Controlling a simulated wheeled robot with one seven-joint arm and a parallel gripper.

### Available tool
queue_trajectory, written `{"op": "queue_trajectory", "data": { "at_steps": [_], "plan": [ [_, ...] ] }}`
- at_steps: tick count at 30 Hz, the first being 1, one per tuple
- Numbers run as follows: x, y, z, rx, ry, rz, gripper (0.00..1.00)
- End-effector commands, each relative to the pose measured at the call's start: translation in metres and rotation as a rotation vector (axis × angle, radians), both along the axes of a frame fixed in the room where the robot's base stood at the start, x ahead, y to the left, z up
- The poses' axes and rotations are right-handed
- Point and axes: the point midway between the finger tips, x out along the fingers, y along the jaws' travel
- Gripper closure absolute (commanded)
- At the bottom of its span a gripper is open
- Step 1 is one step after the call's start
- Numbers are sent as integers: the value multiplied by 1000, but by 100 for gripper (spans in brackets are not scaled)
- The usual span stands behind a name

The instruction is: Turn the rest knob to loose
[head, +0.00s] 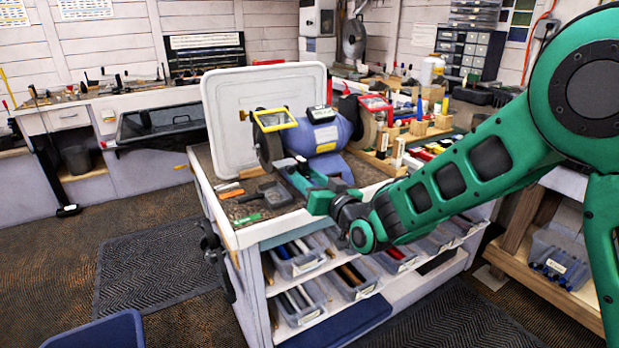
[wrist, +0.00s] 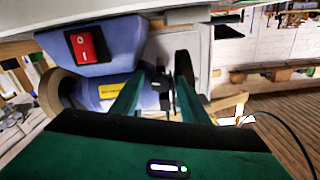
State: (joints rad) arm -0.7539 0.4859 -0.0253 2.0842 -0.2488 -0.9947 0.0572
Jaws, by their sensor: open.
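The bench grinder (head: 325,138) is a blue machine on the near bench, with a wheel at each end and yellow and red framed shields. In the wrist view its blue body (wrist: 100,92) shows with a red rocker switch (wrist: 86,45) and a dark wheel (wrist: 184,72). My gripper (head: 287,170) is at the left wheel's front side, low by the rest. Its green fingers (wrist: 158,82) are apart in the wrist view. A small dark part, possibly the rest knob (wrist: 161,80), shows between the fingers; its setting and any contact cannot be told.
A black-handled tool (head: 270,195) and a green item (head: 247,219) lie on the bench top near the gripper. A white upright panel (head: 228,110) stands behind the grinder. Wooden racks of tools fill the right side. Open floor lies left of the bench.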

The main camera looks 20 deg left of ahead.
Motion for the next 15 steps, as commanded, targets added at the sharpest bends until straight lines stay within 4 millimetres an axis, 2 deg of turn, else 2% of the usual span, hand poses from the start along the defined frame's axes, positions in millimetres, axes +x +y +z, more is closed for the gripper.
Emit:
{"op": "queue_trajectory", "data": {
  "at_steps": [4,13,15],
  "plan": [
    [5,7,0,0,0,0,59],
    [7,8,0,1,-1,0,59],
    [7,8,0,1,-1,0,76]
  ]
}}
